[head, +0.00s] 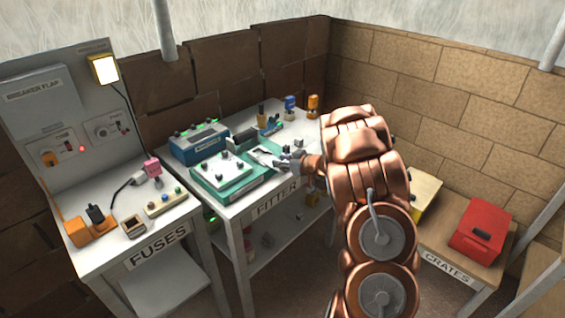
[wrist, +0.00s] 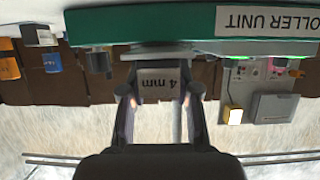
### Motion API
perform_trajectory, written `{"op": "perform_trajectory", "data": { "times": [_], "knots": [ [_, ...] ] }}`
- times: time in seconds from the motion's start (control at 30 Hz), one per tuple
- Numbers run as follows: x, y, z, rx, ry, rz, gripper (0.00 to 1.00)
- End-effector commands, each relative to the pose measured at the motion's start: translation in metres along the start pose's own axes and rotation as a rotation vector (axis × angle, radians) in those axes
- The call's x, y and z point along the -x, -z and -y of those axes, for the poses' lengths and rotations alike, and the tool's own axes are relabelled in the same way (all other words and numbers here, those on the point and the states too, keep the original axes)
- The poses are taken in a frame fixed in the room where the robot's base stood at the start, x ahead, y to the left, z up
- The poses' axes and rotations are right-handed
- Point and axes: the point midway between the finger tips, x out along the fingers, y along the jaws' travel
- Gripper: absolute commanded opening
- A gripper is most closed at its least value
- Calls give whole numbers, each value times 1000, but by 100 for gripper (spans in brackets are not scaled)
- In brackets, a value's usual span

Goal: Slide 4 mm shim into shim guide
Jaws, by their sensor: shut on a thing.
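My gripper (head: 290,161) is over the fitter bench in the head view. In the wrist view, which is upside down, my gripper (wrist: 160,97) is shut on the 4 mm shim (wrist: 161,78), a grey piece with its label facing the camera. The teal controller unit (wrist: 140,24) is right beside the shim's far end; I cannot tell whether they touch. In the head view the teal unit (head: 218,197) lies just left of my gripper, with a white top. I cannot make out the shim guide for certain.
A blue box (head: 200,145) with green lights stands behind the teal unit. Blue and orange pieces (head: 313,104) stand at the bench's back right. The fuses bench (head: 115,254) is at left; a red crate (head: 481,231) is at right. Brick walls close the back.

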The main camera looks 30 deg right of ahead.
Motion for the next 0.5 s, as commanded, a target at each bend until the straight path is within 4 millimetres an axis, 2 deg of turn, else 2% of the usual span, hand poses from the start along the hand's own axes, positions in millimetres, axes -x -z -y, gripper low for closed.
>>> {"op": "perform_trajectory", "data": {
  "times": [0.5],
  "knots": [
    [-9,4,0,1,0,-1,0]
  ]
}}
